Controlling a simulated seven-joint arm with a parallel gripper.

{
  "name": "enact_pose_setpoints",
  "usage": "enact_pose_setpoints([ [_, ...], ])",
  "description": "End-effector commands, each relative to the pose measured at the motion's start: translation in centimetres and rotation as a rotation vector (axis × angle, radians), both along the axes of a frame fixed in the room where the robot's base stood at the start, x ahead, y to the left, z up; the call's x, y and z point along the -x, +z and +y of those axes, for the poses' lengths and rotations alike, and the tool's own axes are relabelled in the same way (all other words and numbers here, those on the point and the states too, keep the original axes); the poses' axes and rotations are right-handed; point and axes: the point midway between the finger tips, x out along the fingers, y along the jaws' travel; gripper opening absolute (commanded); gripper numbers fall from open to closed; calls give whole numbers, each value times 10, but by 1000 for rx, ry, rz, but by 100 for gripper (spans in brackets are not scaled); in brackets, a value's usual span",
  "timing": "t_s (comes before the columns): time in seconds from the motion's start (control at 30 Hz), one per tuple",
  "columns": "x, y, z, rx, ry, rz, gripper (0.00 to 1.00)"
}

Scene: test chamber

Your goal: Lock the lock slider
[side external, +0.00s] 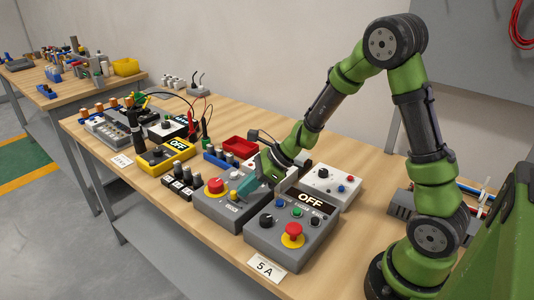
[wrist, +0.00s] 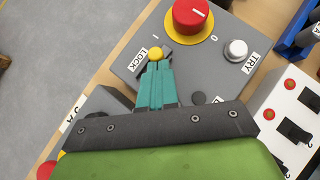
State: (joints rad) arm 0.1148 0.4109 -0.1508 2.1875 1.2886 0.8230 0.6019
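The lock slider shows in the wrist view as a small yellow knob (wrist: 155,54) beside the LOCK label (wrist: 138,60). It sits on a grey box (wrist: 118,66), which is also in the side view (side external: 207,206). My gripper (wrist: 157,64) has teal fingers drawn together, with only a thin line between them. The fingertips are right at the yellow knob; I cannot tell whether they touch it. In the side view my gripper (side external: 240,194) is low over the grey box. The slider's slot is mostly hidden by the fingers.
A big red knob on a yellow disc (wrist: 188,18) and a silver TRY button (wrist: 236,50) share the box. A grey OFF box with a red button (side external: 292,231) stands to the right. A white panel (side external: 325,184) is behind. Several devices crowd the bench to the left.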

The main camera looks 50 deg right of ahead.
Motion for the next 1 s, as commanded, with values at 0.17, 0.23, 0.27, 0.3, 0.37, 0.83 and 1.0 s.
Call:
enact_pose_setpoints([
  [0.17, -10, 0, 1, -1, 0, 1, 0],
  [0.23, -10, 0, 1, -2, 1, 2, 0],
  [0.27, -10, 0, 1, -2, 1, 1, 0],
  [0.3, -10, 0, 2, -2, 1, 1, 0],
  [0.37, -10, 0, 2, -3, 1, 1, 0],
  [0.83, 28, 17, -41, 3, -4, -7, 0],
  [1.0, 48, 44, -60, 2, -5, -5, 0],
])
